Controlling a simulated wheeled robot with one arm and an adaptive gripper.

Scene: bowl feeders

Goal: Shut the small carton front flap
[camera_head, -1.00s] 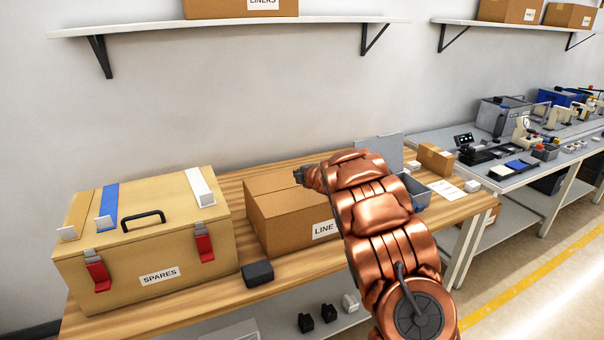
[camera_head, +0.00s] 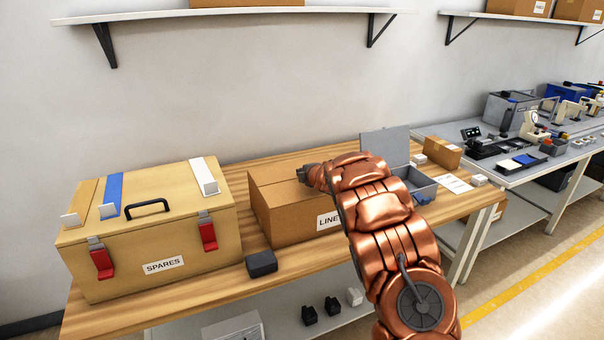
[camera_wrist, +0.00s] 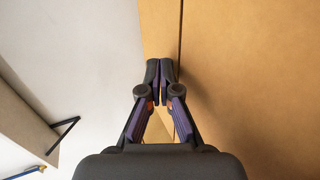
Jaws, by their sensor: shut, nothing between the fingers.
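The small carton (camera_head: 285,221) is brown, with a white label starting "LINE", and stands on the wooden bench behind my arm. Its top looks flat, with no flap seen standing up in the head view. In the wrist view the brown carton top (camera_wrist: 245,80) fills the right side, with a dark straight seam running beside my fingertips. My gripper (camera_wrist: 160,70) is shut and empty, at the top of the carton; it also shows in the head view (camera_head: 302,174). I cannot tell whether it touches the cardboard. My arm hides the carton's right side.
A tan SPARES case (camera_head: 150,235) with red latches stands left of the carton. A small dark block (camera_head: 261,263) lies on the bench in front. A grey open-lidded box (camera_head: 422,186) and a small brown box (camera_head: 436,153) stand to the right. A wall shelf (camera_head: 240,13) hangs above.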

